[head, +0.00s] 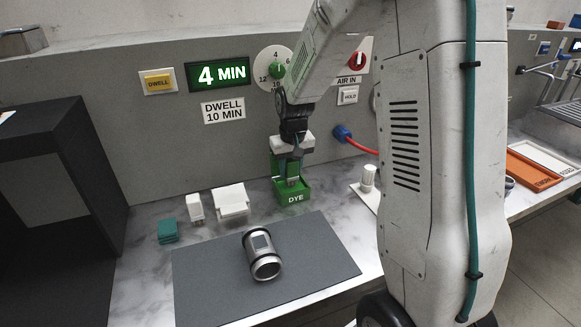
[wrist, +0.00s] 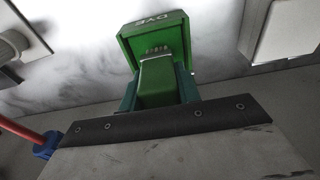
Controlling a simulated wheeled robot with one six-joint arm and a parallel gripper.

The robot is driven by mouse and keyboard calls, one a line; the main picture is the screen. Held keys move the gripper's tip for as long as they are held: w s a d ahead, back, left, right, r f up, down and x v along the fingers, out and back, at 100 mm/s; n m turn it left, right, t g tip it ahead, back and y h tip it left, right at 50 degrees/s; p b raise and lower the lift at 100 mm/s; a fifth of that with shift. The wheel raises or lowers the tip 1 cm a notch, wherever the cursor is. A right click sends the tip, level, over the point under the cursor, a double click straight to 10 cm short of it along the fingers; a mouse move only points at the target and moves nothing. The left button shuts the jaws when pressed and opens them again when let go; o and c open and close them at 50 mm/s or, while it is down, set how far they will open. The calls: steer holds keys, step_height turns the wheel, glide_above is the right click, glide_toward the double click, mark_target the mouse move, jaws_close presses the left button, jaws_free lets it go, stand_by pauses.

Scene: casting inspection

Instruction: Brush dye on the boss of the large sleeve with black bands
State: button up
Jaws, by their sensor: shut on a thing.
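The sleeve (head: 262,255), a silver metal cylinder with black bands, lies on the grey mat (head: 205,285). A flat, rectangular raised boss (head: 260,242) shows on its upper side. My gripper (head: 289,178) is at the green holder marked DYE (head: 293,192), behind the mat. In the wrist view my gripper (wrist: 158,88) is shut on a green dye brush handle (wrist: 158,80), with a teal finger on each side.
A small white cylinder (head: 368,178) and red hose (head: 362,146) are right of the holder. A black booth (head: 50,200) bounds the left.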

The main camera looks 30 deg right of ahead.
steer(key=shift+f, duration=0.4)
stand_by(1.0)
steer(key=shift+r, duration=0.1)
steer(key=shift+r, duration=3.45)
